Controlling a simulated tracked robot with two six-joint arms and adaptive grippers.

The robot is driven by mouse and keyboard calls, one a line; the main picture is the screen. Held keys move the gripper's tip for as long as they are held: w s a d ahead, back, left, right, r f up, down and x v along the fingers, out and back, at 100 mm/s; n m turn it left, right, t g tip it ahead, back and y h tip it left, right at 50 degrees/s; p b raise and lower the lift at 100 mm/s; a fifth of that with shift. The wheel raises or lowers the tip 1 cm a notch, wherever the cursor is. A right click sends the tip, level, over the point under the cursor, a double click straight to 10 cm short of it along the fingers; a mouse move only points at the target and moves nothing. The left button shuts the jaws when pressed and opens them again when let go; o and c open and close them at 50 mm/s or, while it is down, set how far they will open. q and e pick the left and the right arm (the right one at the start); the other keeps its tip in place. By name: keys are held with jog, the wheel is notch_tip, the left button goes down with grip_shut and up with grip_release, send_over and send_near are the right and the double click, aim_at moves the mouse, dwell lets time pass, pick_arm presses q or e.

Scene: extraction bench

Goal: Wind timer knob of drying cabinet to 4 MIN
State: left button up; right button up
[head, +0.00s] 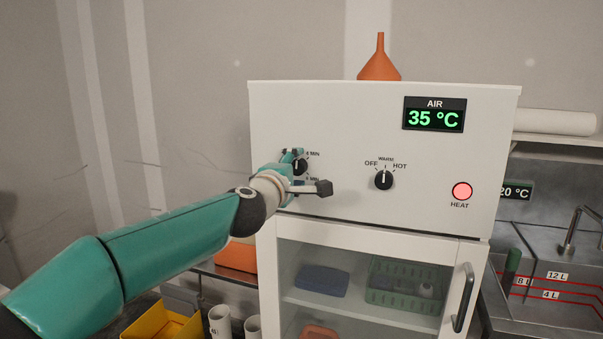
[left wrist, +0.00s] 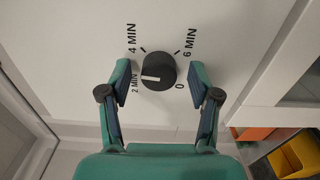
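The timer knob (head: 301,166) is a black round dial with a white pointer line on the left of the drying cabinet's white front panel (head: 340,125). In the left wrist view the timer knob (left wrist: 160,70) has its pointer toward the 2 MIN mark. The marks 4 MIN, 6 MIN and 0 also show around it. My left gripper (left wrist: 159,80) is open, one finger on each side of the knob, with a visible gap on both sides. In the head view my left gripper (head: 303,174) partly hides the knob and its labels. My right gripper is not in view.
A heat selector knob (head: 384,180) points up to WARM. The AIR display (head: 434,115) reads 35 °C, and the pink HEAT lamp (head: 462,191) is to its lower right. An orange funnel (head: 379,62) stands on top. The cabinet's glass door has a dark handle (head: 462,297). A sink is at right.

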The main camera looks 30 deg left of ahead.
pick_arm(q)
jog(key=c, duration=1.1)
jog(key=m+p, duration=0.4)
jog(key=m, duration=0.3)
jog(key=shift+r, duration=0.2)
jog(key=o, duration=0.7)
jog(key=shift+f+m+p, duration=0.15)
jog(key=shift+m+p, duration=0.25)
jog(key=shift+m, duration=0.8)
jog(key=shift+o, duration=1.3)
jog(key=shift+f+b, duration=0.2)
jog(key=shift+b, duration=0.2)
jog(key=shift+o, duration=1)
jog(key=shift+r, duration=0.1)
